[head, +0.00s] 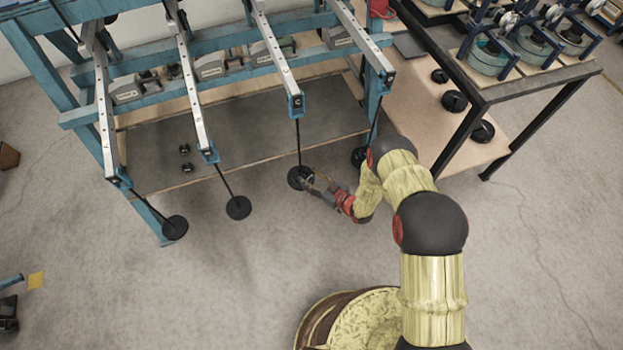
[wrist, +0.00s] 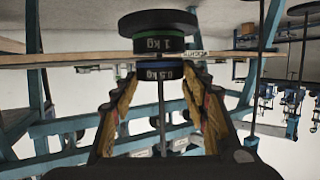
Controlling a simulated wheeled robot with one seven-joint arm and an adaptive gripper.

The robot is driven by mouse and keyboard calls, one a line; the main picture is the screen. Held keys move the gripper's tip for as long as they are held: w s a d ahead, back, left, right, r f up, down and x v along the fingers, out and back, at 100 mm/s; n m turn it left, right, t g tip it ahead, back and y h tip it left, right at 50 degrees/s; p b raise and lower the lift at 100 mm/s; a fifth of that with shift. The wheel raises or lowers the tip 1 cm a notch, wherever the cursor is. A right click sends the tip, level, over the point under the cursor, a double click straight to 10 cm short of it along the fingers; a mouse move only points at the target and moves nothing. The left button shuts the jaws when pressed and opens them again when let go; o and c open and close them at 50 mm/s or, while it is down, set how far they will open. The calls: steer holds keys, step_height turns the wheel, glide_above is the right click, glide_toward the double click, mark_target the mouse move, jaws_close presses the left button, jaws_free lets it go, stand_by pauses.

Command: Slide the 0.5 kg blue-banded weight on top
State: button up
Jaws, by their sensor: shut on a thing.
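In the wrist view the 0.5 kg weight (wrist: 162,72), black with a blue band, sits between the two fingertips of my gripper (wrist: 163,78). My gripper is shut on it. The thin hanger rod (wrist: 162,110) runs on from the 0.5 kg weight toward the picture's bottom. In the head view my gripper (head: 309,184) is at the hanging disc (head: 297,178) under the third lever; the weights there are too small to tell apart.
Blue frames carry several levers (head: 190,85) with hanging rods. Two other black discs (head: 238,207) (head: 174,228) hang to the left. Another disc (head: 358,157) is close beside my arm at right. The front floor is open.

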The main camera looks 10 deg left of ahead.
mark_target(305, 174)
steer(key=shift+w+a+r+b, duration=0.1)
steer(key=shift+w+a+b, duration=0.4)
steer(key=shift+a, duration=0.25)
steer(key=shift+w+a+b, duration=0.35)
steer(key=shift+w+a, duration=0.2)
steer(key=shift+a, duration=0.2)
stand_by(0.8)
steer(key=shift+f+b, duration=0.45)
steer(key=shift+b, duration=0.05)
stand_by(0.5)
steer(key=o, duration=1.4)
steer(key=shift+s+f, duration=0.1)
steer(key=p+v, duration=0.2)
steer(key=v, duration=0.5)
steer(key=shift+p, duration=0.3)
